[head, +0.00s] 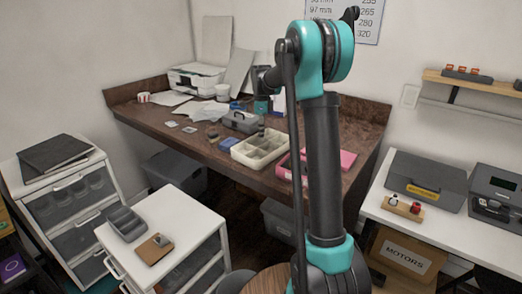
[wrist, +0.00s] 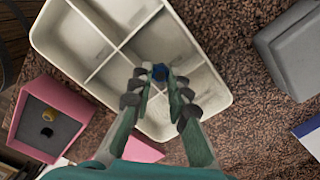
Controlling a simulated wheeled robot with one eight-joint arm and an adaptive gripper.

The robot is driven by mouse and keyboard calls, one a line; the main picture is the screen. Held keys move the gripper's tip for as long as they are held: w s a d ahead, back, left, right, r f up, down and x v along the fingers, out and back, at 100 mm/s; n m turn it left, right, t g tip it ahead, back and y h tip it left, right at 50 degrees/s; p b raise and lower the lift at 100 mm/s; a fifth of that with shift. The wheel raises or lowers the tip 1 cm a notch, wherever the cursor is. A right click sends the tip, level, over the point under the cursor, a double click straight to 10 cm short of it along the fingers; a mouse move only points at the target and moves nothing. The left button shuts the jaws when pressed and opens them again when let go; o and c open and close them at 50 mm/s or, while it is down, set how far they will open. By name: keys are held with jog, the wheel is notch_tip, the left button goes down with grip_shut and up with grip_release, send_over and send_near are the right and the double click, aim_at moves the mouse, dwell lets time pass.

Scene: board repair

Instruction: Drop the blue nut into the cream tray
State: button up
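The tray is shallow and divided into several compartments. The nut is too small to make out there.
A pink box (wrist: 27,90) with a dark insert and a brass-coloured piece (wrist: 49,115) lies beside the tray. A grey toolbox (wrist: 290,50) stands on its other side. A printer (head: 195,78) and papers are at the back of the workbench (head: 160,118).

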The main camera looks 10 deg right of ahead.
jog(key=o, duration=0.5)
jog(key=shift+o, duration=0.2)
notch_tip(320, 180, up, 12)
dwell(0.4)
